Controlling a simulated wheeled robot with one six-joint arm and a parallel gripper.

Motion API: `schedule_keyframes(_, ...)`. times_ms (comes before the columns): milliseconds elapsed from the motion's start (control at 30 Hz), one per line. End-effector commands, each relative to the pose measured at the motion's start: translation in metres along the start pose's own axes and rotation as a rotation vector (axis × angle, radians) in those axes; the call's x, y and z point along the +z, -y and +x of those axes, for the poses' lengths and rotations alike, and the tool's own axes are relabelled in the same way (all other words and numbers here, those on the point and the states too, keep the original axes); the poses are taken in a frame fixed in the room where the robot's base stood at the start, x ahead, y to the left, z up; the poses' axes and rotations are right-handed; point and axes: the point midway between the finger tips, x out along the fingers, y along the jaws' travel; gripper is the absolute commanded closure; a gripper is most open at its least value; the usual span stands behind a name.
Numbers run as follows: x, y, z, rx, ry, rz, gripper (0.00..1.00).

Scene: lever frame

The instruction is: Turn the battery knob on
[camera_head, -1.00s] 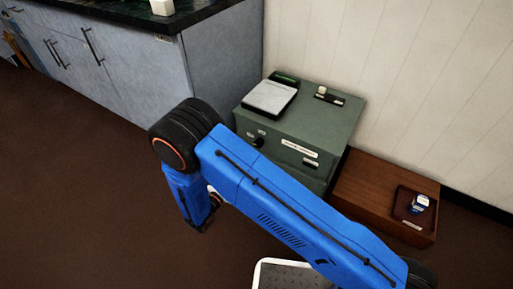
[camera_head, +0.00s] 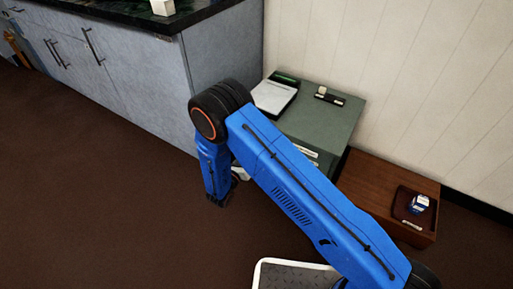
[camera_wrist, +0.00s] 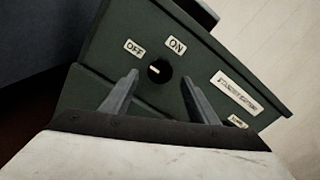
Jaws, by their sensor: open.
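The battery knob (camera_wrist: 158,71) is a round black knob with a pale pointer mark on the front of a green cabinet (camera_wrist: 85,68). In the wrist view the OFF label (camera_wrist: 134,47) is at its upper left and the ON label (camera_wrist: 176,45) at its upper right. The pale mark points left, toward the OFF side. My gripper (camera_wrist: 158,85) is open, with one grey finger on each side of the knob in the picture. I cannot tell whether either finger touches it. In the head view my blue arm hides the knob and my fingertips.
The cabinet's green top (camera_head: 322,118) holds a flat device (camera_head: 274,95) and a small dark strip (camera_head: 330,96). A brown wooden box (camera_head: 372,190) with a tray (camera_head: 402,205) stands to the right. A grey counter unit (camera_head: 135,70) stands left. Floor in front is clear.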

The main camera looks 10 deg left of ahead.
Motion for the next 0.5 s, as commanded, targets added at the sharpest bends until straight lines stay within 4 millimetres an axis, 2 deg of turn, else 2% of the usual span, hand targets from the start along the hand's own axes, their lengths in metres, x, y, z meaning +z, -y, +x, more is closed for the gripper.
schedule_keyframes(100, 0.000, 0.001, 0.019, -0.002, -0.001, 0.000, 0.46)
schedule_keyframes(200, 0.000, 0.000, 0.030, -0.001, -0.001, 0.000, 0.46)
schedule_keyframes(500, 0.000, 0.000, 0.042, 0.000, -0.001, 0.000, 0.46)
